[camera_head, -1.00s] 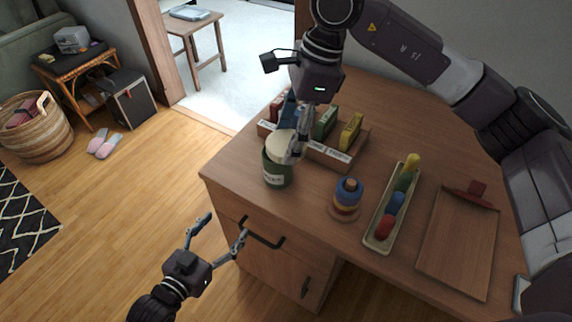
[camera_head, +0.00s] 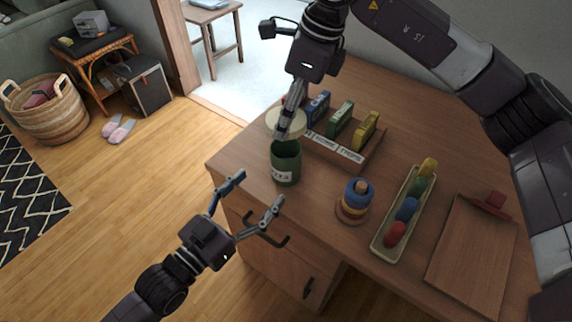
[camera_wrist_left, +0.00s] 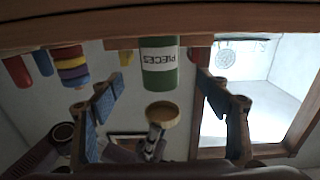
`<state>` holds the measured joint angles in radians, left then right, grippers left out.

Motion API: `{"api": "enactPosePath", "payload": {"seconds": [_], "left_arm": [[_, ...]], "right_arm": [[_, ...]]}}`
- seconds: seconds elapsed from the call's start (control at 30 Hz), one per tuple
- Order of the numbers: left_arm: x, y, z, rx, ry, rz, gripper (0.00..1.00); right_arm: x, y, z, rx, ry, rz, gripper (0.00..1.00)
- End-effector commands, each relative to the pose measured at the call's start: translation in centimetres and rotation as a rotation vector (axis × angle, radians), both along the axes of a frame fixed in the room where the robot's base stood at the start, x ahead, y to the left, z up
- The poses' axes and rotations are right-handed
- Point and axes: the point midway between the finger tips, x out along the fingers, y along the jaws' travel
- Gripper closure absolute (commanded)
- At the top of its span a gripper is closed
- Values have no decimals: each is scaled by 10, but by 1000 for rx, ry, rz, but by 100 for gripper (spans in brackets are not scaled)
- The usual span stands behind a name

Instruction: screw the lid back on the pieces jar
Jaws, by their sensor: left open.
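The green pieces jar (camera_head: 286,163), with a white label, stands upright and open near the desk's front left corner. It also shows upside down in the left wrist view (camera_wrist_left: 160,66), with its label reading PIECES. The round cream lid (camera_head: 284,119) is above the jar, clear of its rim. My right gripper (camera_head: 284,132) comes down from above and is shut on the lid. In the left wrist view the lid (camera_wrist_left: 162,112) is apart from the jar. My left gripper (camera_head: 260,187) is open and empty, in front of the jar, fingers towards it.
Behind the jar is a wooden rack (camera_head: 345,153) with colored boxes. To the right are a ring stacker (camera_head: 355,199), a tray (camera_head: 384,236) of colored pieces and a clipboard (camera_head: 470,250). The drawer handle (camera_head: 270,236) is below my left gripper.

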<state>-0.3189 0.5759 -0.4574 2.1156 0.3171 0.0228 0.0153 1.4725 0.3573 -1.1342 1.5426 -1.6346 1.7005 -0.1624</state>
Motion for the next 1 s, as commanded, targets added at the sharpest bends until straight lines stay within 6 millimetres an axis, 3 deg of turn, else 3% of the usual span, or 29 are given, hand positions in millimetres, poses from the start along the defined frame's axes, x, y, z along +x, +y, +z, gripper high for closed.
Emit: {"api": "enactPosePath", "payload": {"seconds": [0.5,0.7,1.0], "left_arm": [[71,-53,1,-1,-2,0,30],[83,-62,1,0,-1,0,30],[84,-63,0,1,-1,-1,30]], "right_arm": [[0,0,0,0,0,1,56],[0,0,0,0,0,1,56],[0,0,0,0,0,1,56]]}}
